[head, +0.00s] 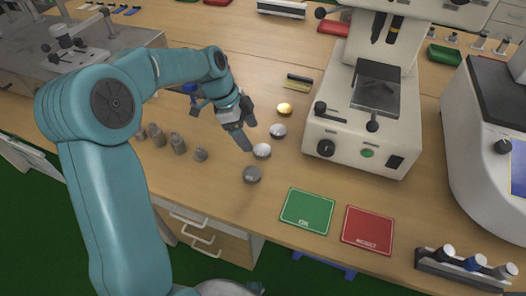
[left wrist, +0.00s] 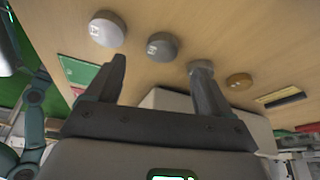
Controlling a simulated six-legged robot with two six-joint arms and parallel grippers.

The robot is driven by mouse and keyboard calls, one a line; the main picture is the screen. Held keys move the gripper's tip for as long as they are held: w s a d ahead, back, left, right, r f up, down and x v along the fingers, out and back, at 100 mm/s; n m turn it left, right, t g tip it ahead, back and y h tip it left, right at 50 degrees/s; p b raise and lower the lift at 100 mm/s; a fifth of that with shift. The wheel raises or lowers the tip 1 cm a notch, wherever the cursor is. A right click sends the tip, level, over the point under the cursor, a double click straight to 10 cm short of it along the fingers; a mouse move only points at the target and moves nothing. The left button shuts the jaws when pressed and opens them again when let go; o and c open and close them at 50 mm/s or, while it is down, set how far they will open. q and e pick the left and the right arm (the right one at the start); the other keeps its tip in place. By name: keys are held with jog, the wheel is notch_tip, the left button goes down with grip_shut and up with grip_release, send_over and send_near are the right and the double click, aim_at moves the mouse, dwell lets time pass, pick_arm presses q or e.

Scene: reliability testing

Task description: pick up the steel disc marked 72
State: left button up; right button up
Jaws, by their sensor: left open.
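Several metal discs lie in a row on the wooden bench: a gold one (head: 285,109), a silver one (head: 278,131), a pale one (head: 262,150) and a darker grey one (head: 252,174). I cannot read which is marked 72. My left gripper (head: 246,128) is open and empty, just left of the row. In the left wrist view, its fingers straddle the view of a grey disc (left wrist: 162,46), apart from it. A paler disc (left wrist: 107,28) is to the left and the gold disc (left wrist: 239,80) to the right. One finger partly hides another disc (left wrist: 200,66).
Several knobbed weights (head: 178,143) stand left of the discs. A microscope-like instrument (head: 362,135) stands to the right. A green mat (head: 307,211) and a red mat (head: 368,230) lie near the front edge. A rack of bottles (head: 466,268) is at the front right.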

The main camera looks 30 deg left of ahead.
aim_at(260, 149)
pick_arm(q)
jog(key=x, duration=0.6)
jog(key=shift+w+f, duration=0.25)
jog(key=shift+f, duration=0.05)
jog(key=c, duration=1.3)
jog(key=shift+c, duration=0.2)
